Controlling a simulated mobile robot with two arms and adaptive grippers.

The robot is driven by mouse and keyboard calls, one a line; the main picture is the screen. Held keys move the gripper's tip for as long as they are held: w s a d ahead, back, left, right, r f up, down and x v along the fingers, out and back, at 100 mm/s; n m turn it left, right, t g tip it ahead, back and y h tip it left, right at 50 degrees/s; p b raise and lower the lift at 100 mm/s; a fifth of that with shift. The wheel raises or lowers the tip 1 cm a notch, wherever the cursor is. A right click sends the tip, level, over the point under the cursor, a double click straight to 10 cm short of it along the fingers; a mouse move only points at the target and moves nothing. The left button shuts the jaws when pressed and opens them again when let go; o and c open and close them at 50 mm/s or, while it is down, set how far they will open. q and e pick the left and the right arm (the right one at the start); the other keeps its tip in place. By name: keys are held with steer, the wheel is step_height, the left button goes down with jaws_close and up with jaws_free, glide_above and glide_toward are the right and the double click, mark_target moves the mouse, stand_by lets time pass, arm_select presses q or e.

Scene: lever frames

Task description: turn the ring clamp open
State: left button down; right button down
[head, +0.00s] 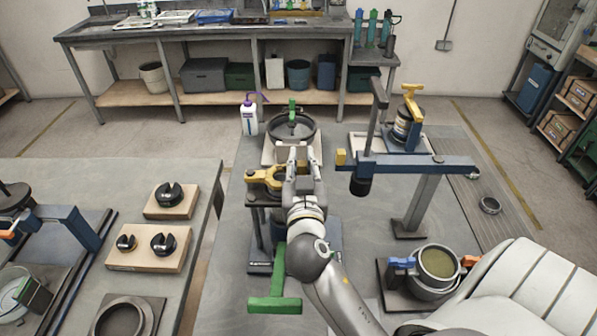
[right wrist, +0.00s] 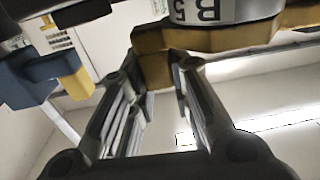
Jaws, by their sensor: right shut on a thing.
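The yellow ring clamp (head: 262,176) sits on a dark stand left of the middle of the bench in the head view. My right gripper (head: 303,163) is at the clamp's right side. In the right wrist view the clamp's yellow arm (right wrist: 235,40) curves around a grey cylinder (right wrist: 222,10) with a white label reading B. The arm's blocky end (right wrist: 151,62) lies between the fingertips of my right gripper (right wrist: 158,68), which is shut on it. The contact is partly hidden in the head view. My left gripper is not in view.
A blue beam with a yellow end (head: 341,157) stands close to the right of my gripper. Behind is a round pan with a green handle (head: 292,106). A green T-handle (head: 274,304) is in front. A pot with blue and orange grips (head: 438,264) stands at right.

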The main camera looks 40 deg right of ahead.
steer(key=shift+w+d+n+t+y, duration=0.3)
steer(key=shift+w+n+t+y, duration=0.15)
steer(key=shift+y, duration=0.25)
steer(key=shift+w+p, duration=0.15)
steer(key=shift+p, duration=0.15)
steer(key=shift+w+d+n+y, duration=0.1)
steer(key=shift+n+y, duration=0.15)
steer(key=shift+y, duration=0.05)
steer(key=c, duration=1.7)
jaws_free()
steer(key=shift+o, duration=1.9)
steer(key=shift+s, duration=0.2)
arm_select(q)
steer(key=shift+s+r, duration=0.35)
arm_select(e)
steer(key=v, duration=0.7)
steer(key=shift+s+f, duration=0.1)
steer(key=shift+c, duration=0.2)
